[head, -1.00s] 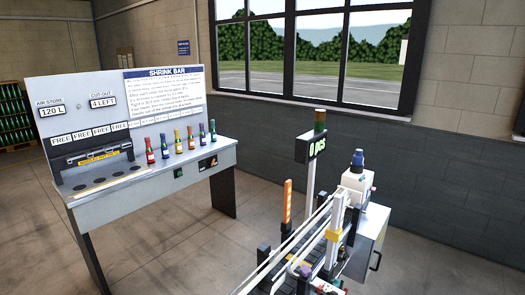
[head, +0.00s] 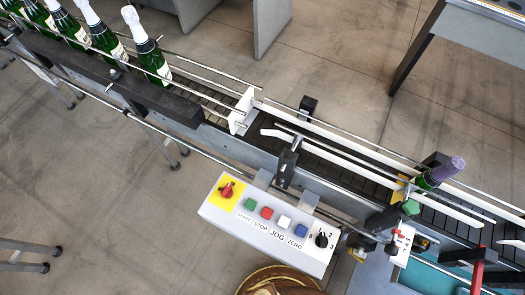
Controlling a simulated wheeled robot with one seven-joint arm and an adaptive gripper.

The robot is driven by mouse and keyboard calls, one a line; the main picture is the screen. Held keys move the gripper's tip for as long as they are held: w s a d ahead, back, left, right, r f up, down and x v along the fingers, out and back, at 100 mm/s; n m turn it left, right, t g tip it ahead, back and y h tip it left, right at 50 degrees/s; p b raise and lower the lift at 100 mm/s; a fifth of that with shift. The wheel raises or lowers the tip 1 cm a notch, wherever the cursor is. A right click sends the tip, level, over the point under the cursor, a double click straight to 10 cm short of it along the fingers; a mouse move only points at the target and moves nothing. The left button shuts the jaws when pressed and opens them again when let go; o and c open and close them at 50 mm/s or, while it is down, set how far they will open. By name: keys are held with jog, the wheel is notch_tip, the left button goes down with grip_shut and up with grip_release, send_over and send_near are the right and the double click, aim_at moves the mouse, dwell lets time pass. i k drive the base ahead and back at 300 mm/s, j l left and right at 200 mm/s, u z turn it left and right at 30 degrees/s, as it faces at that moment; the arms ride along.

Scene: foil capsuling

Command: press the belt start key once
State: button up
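The box is fixed on the near side of the conveyor belt (head: 345,175). My gripper does not show in the head view. Nothing covers the keys.
A red knob (head: 227,189) on yellow is left of the green key; a black selector (head: 321,239) is at the right end. Several green bottles (head: 150,58) stand at upper left, and one purple-capped bottle (head: 440,172) at right. A brown round object (head: 275,281) is below the box.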

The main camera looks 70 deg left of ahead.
aim_at(250, 205)
jog(key=k+u, duration=0.1)
jog(key=u, duration=2.3)
